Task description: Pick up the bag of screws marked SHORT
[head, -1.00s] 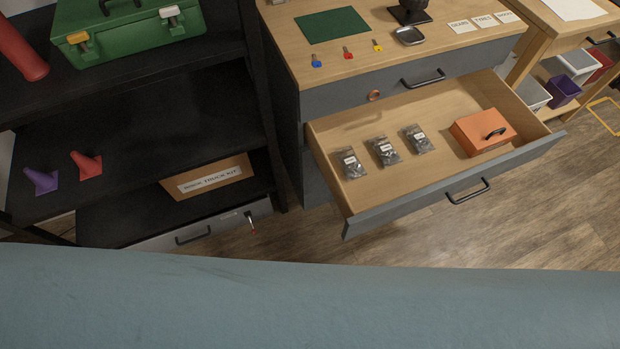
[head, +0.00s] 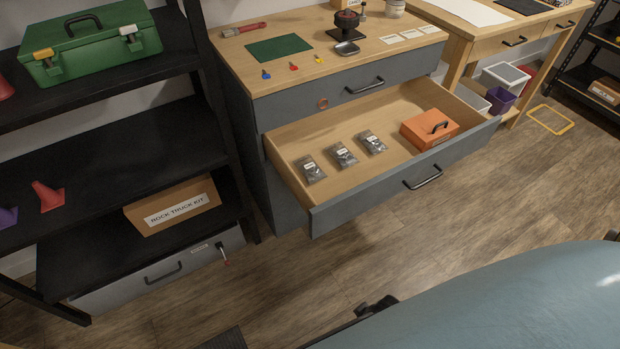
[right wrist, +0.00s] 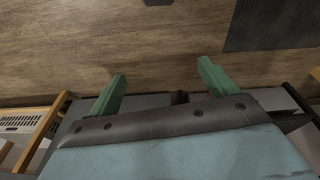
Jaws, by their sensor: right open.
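Three small clear bags of dark screws with white labels lie in a row in an open drawer (head: 405,112) of the grey cabinet: a left bag (head: 310,169), a middle bag (head: 343,155) and a right bag (head: 372,142). The labels are too small to read, so I cannot tell which is marked SHORT. My right gripper (right wrist: 160,88) shows in the right wrist view with two green fingers spread apart and nothing between them. It is away from the bags, with wood floor beyond it. My left gripper is not in view.
The drawer juts out over open wood floor. A black shelf (head: 120,150) with a green toolbox (head: 90,43) and a carton (head: 173,205) stands left. A workbench (head: 490,30) stands right.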

